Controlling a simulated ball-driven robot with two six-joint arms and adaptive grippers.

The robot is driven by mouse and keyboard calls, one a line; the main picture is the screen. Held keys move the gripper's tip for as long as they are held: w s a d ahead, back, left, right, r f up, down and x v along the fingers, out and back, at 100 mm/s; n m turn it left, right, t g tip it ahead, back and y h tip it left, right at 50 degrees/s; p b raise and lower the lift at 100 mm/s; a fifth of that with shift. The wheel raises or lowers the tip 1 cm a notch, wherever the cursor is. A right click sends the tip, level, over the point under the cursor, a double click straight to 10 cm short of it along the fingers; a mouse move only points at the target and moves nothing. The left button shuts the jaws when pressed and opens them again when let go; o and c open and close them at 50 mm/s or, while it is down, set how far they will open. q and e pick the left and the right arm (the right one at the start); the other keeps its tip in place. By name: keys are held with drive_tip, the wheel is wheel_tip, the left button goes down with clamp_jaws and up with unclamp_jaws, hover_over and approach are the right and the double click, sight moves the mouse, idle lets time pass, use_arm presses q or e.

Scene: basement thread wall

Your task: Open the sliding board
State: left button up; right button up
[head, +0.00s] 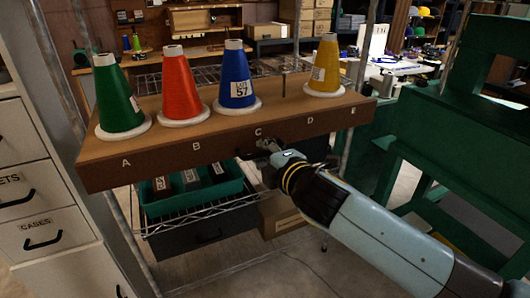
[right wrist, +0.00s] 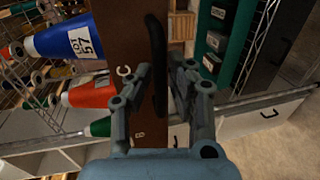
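The sliding board (head: 222,137) is a long brown board on the wire rack, with its front edge lettered A to E. It carries green (head: 118,95), red (head: 181,88), blue (head: 236,80) and yellow (head: 325,68) thread cones. A black handle (right wrist: 156,65) is on its front edge near C. My right gripper (head: 264,146) is at the handle. In the right wrist view, the fingers of the gripper (right wrist: 160,70) stand apart on either side of the handle, with a gap visible; firm contact is not visible. My left gripper is not in view.
A green tray (head: 190,193) with dark labelled boxes sits on the wire shelf below the board. A grey drawer cabinet (head: 35,190) stands at the left. A green frame (head: 455,140) stands close at the right. A thin peg (head: 284,84) rises from the board between the blue and yellow cones.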

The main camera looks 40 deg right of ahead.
drive_tip(key=shift+o, duration=1.1)
drive_tip(key=shift+s, duration=0.15)
drive_tip(key=v, duration=1.1)
drive_tip(key=shift+s, duration=0.3)
drive_tip(key=shift+a+r, duration=0.1)
